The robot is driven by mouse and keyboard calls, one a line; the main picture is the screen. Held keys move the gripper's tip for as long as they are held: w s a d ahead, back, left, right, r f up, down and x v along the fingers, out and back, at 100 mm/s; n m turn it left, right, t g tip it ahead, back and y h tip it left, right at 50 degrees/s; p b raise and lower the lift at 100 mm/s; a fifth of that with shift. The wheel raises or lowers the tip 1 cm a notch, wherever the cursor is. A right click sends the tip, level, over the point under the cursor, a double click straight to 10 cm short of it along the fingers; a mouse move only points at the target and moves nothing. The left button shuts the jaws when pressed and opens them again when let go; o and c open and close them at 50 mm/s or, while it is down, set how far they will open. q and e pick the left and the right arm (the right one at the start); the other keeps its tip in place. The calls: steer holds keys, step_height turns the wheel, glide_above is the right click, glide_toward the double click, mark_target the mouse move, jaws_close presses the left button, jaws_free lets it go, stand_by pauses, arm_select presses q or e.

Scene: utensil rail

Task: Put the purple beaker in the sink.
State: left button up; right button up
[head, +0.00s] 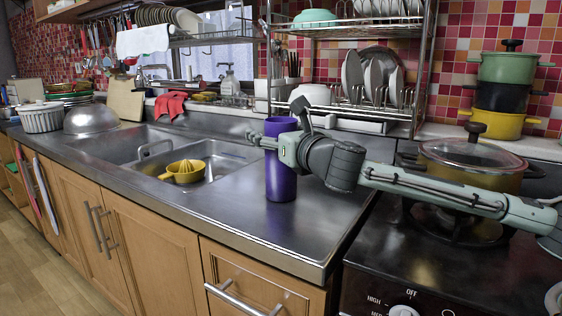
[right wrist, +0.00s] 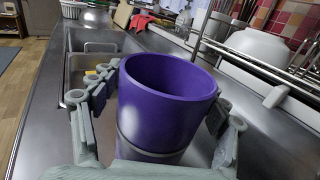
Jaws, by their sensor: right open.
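The purple beaker (head: 281,172) stands upright on the steel counter, just right of the sink. My right gripper (head: 268,139) reaches in from the right at the height of the beaker's upper part. In the right wrist view the beaker (right wrist: 165,105) sits between the two spread fingers of the gripper (right wrist: 160,112). The fingers are open on either side of it; whether they touch it I cannot tell. The sink (head: 222,158) has two basins and also shows in the right wrist view (right wrist: 80,72). My left gripper is not in view.
A yellow juicer (head: 184,172) sits in the near sink basin. A steel dish rack (head: 340,110) stands behind the beaker, with a white bowl (head: 311,94). A lidded yellow pot (head: 470,165) is on the stove at right. The counter in front of the beaker is clear.

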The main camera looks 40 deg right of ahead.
jaws_close()
stand_by(0.6)
